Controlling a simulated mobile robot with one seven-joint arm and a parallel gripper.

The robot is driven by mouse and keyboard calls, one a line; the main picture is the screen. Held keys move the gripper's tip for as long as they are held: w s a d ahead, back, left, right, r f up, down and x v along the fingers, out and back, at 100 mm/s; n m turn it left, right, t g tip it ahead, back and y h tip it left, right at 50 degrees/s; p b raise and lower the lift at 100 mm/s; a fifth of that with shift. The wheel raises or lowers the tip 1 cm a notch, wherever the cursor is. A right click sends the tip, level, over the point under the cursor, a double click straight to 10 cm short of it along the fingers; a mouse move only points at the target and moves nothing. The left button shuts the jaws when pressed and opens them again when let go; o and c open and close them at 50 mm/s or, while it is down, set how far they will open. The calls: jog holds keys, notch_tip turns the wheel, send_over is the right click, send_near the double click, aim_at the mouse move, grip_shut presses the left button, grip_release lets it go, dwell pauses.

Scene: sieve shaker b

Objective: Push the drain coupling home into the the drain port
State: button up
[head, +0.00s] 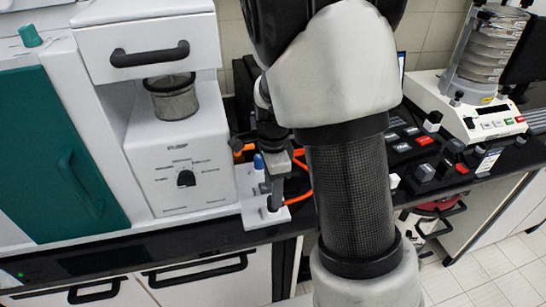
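My gripper (275,198) points down over a small white fixture (252,213) at the front edge of the black bench, right of the white machine. Its fingers reach the fixture's right part, close to a dark round spot at the base. I cannot tell whether they touch it, or whether they are open or closed on something. An orange hose (299,197) curves behind and right of the gripper. I cannot make out the drain coupling or the drain port; the gripper and arm cover much of that spot.
A white machine (180,150) with a dial and a metal sieve cup (173,98) stands close left of the gripper. A teal door (60,150) is farther left. Switches and blocks crowd the bench right of my arm, and a sieve shaker (488,50) stands at the back right.

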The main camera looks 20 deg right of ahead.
notch_tip(320, 180, up, 14)
jog(key=p, duration=0.1)
jog(key=shift+f, duration=0.25)
jog(key=s+r+n+t+p, duration=0.1)
jog(key=s+r+n+t, duration=0.1)
jog(key=s+r+n, duration=0.3)
jog(key=s+r+n+t, duration=0.3)
jog(key=s+r+n, duration=0.2)
jog(key=s+n, duration=0.6)
jog(key=shift+s+r+n+t+p, duration=0.25)
jog(key=shift+s+n+t+p, duration=0.1)
jog(key=shift+n, duration=0.65)
jog(key=shift+o, duration=0.7)
dwell(0.3)
